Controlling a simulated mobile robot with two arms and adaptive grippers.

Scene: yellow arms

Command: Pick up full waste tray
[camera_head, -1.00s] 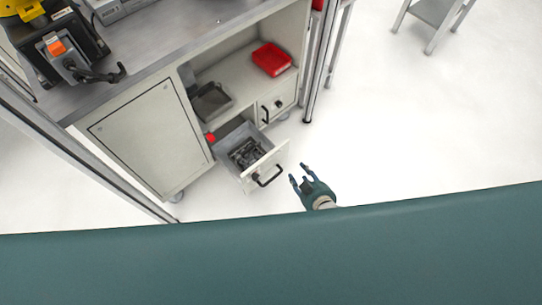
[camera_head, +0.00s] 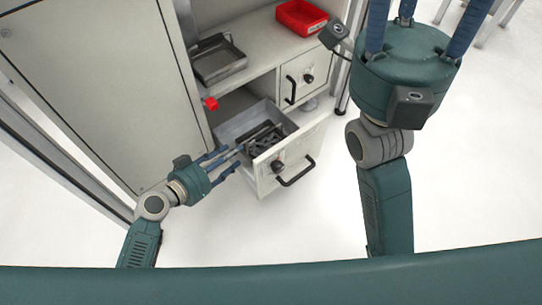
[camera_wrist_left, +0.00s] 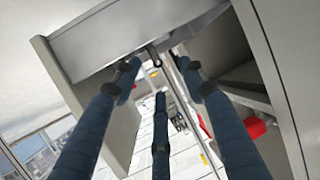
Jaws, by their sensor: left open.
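An open drawer (camera_head: 262,190) holds a tray with dark metal parts (camera_head: 265,138); the tray's rim is hard to tell from the drawer walls. A second grey metal tray (camera_head: 219,62), apparently empty, sits on the shelf above. My left gripper (camera_head: 226,160) is open and empty, its blue fingers pointing at the drawer's left side. In the left wrist view, the spread fingers (camera_wrist_left: 162,75) are close to a grey drawer panel (camera_wrist_left: 130,35); contact cannot be told. My right gripper (camera_head: 420,22) is at the top right, fingers spread and empty, tips cut off by the frame.
A red bin (camera_head: 301,17) stands on the shelf at the right. A red knob (camera_head: 211,104) sticks out by the cabinet's side panel (camera_head: 100,80). White floor (camera_head: 310,235) is free in front.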

